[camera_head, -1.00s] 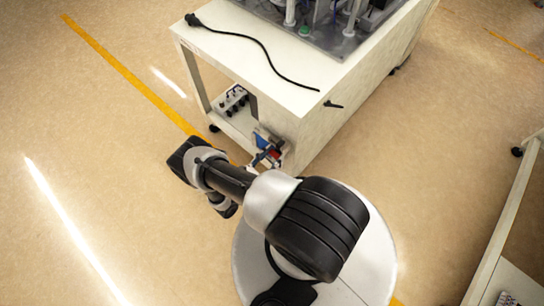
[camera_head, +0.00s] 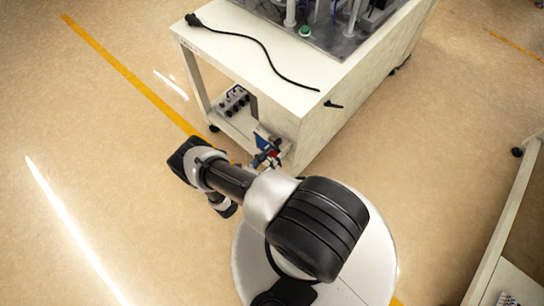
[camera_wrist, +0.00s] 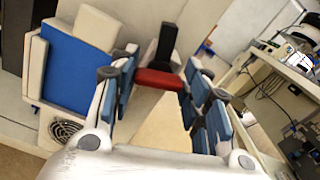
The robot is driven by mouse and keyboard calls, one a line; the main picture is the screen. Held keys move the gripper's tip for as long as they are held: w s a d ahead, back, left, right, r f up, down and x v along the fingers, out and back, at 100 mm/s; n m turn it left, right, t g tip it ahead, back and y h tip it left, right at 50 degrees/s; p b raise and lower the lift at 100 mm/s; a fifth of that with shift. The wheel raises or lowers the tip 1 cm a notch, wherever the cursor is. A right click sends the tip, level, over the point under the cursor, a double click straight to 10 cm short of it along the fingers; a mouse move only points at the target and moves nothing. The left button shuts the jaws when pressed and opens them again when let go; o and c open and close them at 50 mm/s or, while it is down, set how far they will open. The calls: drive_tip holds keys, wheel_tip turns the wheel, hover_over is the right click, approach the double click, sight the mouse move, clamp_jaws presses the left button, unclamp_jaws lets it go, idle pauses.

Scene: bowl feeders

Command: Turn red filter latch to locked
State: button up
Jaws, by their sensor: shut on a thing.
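The red filter latch (camera_wrist: 158,79) is a short red bar that shows in the wrist view between my fingertips, lying roughly crosswise. My gripper (camera_wrist: 160,88) has blue-padded fingers and is shut on the latch, one finger on each end. A black upright piece (camera_wrist: 163,45) stands just behind the red bar; I cannot tell how they join. A white and blue unit (camera_wrist: 72,65) with a fan grille is to the left.
The white bench (camera_head: 315,115) carries a black cable (camera_head: 255,42) and a metal machine plate (camera_head: 330,40). A small control box (camera_head: 234,100) sits on its lower shelf. Open floor lies to the left. Another bench (camera_wrist: 285,75) shows at right in the wrist view.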

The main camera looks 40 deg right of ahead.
drive_tip(key=n, duration=0.7)
drive_tip(key=shift+w+f, duration=0.1)
drive_tip(key=n, duration=0.4)
drive_tip(key=shift+f+n, duration=0.1)
drive_tip(key=shift+n, duration=1.8)
drive_tip(key=o, duration=1.1)
drive_tip(key=shift+c, duration=0.2)
drive_tip(key=a, duration=1.2)
drive_tip(key=shift+s, duration=0.45)
